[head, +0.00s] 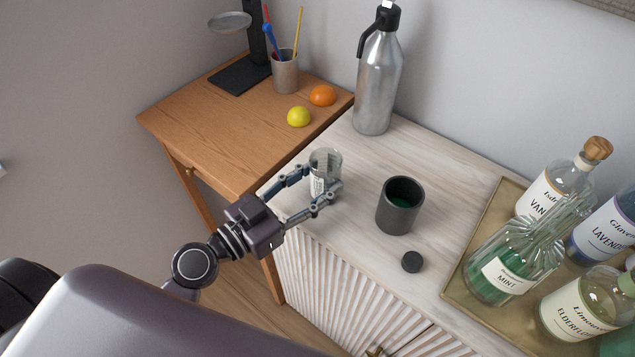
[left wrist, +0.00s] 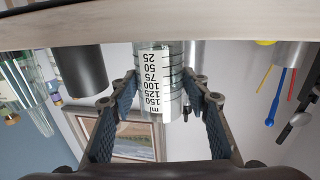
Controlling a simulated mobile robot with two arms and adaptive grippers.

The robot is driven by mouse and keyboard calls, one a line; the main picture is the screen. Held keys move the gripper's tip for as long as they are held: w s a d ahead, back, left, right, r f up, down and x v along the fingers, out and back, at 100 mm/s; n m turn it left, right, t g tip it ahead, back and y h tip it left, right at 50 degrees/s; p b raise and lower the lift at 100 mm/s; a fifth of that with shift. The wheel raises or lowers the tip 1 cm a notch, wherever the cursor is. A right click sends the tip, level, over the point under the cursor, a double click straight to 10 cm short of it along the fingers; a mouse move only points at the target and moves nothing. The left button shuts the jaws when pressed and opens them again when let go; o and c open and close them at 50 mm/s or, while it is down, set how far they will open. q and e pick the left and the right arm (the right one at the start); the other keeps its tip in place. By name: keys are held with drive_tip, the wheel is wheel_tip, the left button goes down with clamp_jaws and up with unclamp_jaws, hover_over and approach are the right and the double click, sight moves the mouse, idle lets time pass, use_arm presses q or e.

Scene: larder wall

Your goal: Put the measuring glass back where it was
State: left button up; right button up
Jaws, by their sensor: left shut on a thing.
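The measuring glass (head: 325,160) is a small clear cylinder with a white printed scale, near the left front corner of the pale cabinet top. My left gripper (head: 321,180) reaches in from the front left with a finger on either side of the glass and is shut on it. In the left wrist view, which looks upside down, the glass (left wrist: 160,85) stands between the two fingers with its ml numbers showing. Its base is close to the cabinet top; I cannot tell whether it touches. It looks upright and empty. My right gripper is not in view.
A steel bottle (head: 376,90) stands behind. A tray (head: 460,283) of labelled bottles is at right. A wooden desk (head: 215,125) with fruit adjoins at left.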

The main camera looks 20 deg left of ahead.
use_arm(q)
drive_tip(key=shift+f, duration=0.1)
drive_tip(key=o, duration=1.4)
drive_tip(key=shift+c, duration=0.2)
